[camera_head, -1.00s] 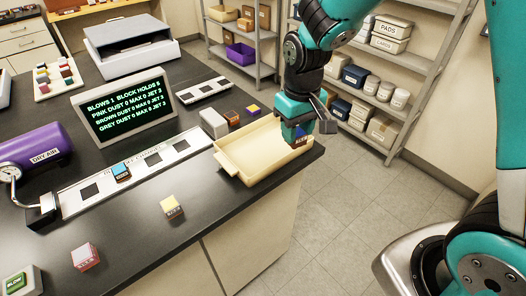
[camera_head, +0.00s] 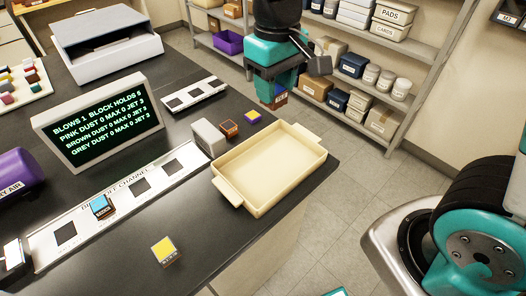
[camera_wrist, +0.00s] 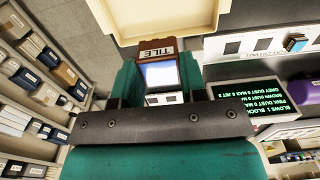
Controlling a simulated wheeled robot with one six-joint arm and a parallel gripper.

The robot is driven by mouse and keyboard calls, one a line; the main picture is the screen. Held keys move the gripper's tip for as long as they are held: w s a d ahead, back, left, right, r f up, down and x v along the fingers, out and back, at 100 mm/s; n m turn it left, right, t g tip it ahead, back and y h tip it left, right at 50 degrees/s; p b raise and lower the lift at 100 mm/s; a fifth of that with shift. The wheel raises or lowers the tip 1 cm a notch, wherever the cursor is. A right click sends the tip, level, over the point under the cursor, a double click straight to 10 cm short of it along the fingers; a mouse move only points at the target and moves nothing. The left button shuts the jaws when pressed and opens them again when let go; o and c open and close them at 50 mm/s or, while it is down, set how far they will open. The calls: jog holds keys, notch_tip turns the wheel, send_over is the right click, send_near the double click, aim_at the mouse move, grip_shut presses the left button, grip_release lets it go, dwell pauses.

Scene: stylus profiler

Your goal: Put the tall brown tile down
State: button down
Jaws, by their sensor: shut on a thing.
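The brown tile (camera_wrist: 155,47), marked TILE, sits between my gripper's fingers in the wrist view, with a pale bluish face toward the camera. My gripper (camera_head: 272,97) is shut on it, beyond the far side of the cream tray (camera_head: 229,191) in the head view. There the tile (camera_head: 279,100) shows only as a small brown and purple end below the fingers. It hangs clear of the tray. The tray's inside looks empty.
A grey block (camera_head: 208,138), a brown block (camera_head: 229,129) and a purple-and-yellow block (camera_head: 252,117) stand by the tray. The channel strip (camera_head: 141,187) holds a blue-topped block (camera_head: 101,207). A yellow-topped block (camera_head: 164,250) stands in front. Shelves (camera_head: 390,85) stand behind.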

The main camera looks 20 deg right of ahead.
aim_at(270, 167)
jog(key=f, duration=0.6)
jog(key=f+p, duration=0.1)
jog(key=f, duration=1.3)
jog(key=shift+w, duration=0.3)
jog(key=shift+f, duration=0.2)
jog(key=c, duration=0.7)
grip_release()
jog(key=shift+r, duration=0.1)
jog(key=shift+r, duration=0.1)
notch_tip(270, 167, up, 12)
jog(key=b, duration=0.1)
jog(key=s+r+n+y, duration=0.1)
jog(key=s+r, duration=0.3)
jog(key=s, duration=0.1)
jog(key=s+a+r+y, duration=0.1)
jog(key=s+r, duration=0.2)
jog(key=s, duration=0.2)
jog(key=s+a+r+n+y, duration=0.1)
jog(key=s+r+y, duration=0.1)
jog(key=s+r, duration=0.2)
jog(key=shift+s+a+r+n, duration=0.1)
jog(key=shift+s+r+n, duration=0.05)
jog(key=shift+s, duration=0.4)
jog(key=shift+s+a+r+n, duration=0.1)
jog(key=shift+s+r+n, duration=0.05)
jog(key=shift+s, duration=0.4)
